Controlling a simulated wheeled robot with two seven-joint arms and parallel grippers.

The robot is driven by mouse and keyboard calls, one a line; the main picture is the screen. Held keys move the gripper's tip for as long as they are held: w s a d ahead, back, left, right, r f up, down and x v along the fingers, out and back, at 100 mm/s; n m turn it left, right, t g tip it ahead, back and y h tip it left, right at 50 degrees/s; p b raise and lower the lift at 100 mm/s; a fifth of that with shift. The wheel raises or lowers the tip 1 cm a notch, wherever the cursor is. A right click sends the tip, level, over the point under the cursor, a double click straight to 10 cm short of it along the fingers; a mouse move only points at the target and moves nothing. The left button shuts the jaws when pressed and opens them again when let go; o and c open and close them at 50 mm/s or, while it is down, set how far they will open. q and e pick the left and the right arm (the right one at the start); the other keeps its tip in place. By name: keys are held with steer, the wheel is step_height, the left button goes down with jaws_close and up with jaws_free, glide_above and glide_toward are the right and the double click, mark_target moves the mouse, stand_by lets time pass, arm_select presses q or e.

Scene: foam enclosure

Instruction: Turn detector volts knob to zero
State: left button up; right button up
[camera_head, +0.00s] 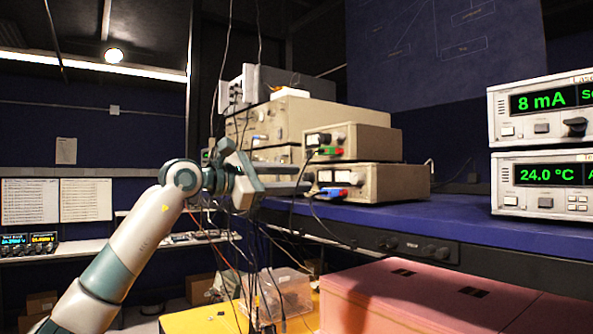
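My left gripper (296,179) reaches in from the left. Its two fingers are apart, pointing right, with no object visible between them. The fingertips are in front of the left ends of two stacked beige boxes. The lower box (395,183) has similar controls and blue and red connectors, close to the fingertips. Contact cannot be told. Labels are too small to read, so I cannot tell which knob is detector volts. My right gripper is not in view.
The boxes stand on a blue bench (455,212). Two instruments reading 8 mA (541,107) and 24.0 °C (541,183) are at the right. A pink case (420,296) fills the front. Loose cables hang below the gripper, near a clear bin (285,293).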

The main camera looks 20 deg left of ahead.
arm_select(q)
steer(key=shift+w+d, duration=0.35)
steer(key=shift+w, duration=0.1)
steer(key=shift+c, duration=0.7)
jaws_close()
steer(key=shift+f, duration=0.1)
